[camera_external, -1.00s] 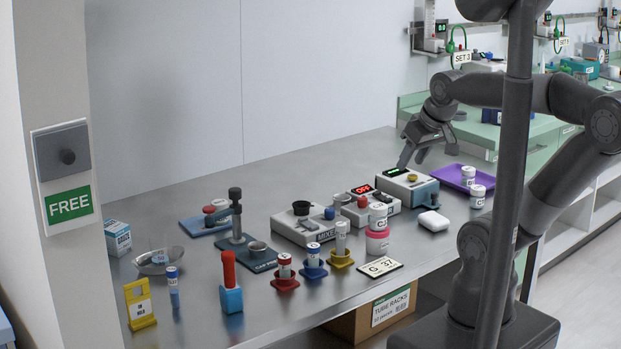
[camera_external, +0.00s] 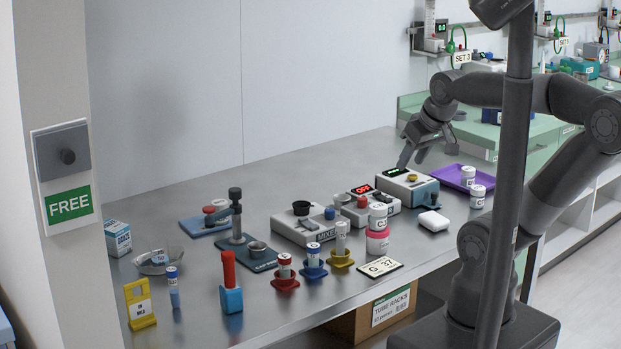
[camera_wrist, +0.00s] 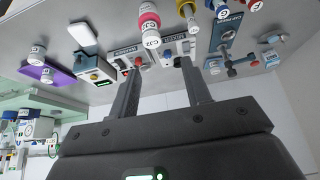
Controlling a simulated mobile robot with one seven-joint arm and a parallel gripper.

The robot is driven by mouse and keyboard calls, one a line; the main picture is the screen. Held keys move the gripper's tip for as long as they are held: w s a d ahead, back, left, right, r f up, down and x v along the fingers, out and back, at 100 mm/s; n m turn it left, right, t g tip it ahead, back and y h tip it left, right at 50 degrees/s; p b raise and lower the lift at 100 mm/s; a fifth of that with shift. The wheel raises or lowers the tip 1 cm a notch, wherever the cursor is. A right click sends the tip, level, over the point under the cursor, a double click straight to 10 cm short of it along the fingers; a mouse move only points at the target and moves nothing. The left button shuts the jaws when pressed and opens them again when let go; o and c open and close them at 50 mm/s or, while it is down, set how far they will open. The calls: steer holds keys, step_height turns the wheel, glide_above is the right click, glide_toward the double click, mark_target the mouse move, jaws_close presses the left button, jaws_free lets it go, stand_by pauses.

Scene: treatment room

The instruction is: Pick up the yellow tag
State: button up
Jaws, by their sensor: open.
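The yellow tag (camera_external: 141,307) stands at the near left end of the steel bench in the external view, with a white label on its face. I cannot make it out in the wrist view. My gripper (camera_external: 427,158) is far off toward the right end of the bench, above the white-and-blue device with the yellow knob, fingers pointing down. In the wrist view my gripper (camera_wrist: 160,72) has its two fingers apart with nothing held between them.
A blue-capped tube (camera_external: 173,287) and a blue block with a red handle (camera_external: 231,297) stand right of the tag. A metal dish (camera_external: 161,262) is behind it. Coloured tube holders (camera_external: 285,281), a mixer (camera_external: 317,232) and a pink jar (camera_external: 377,243) lie between tag and gripper.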

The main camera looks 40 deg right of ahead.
steer(key=shift+o, duration=0.3)
steer(key=o, duration=0.8)
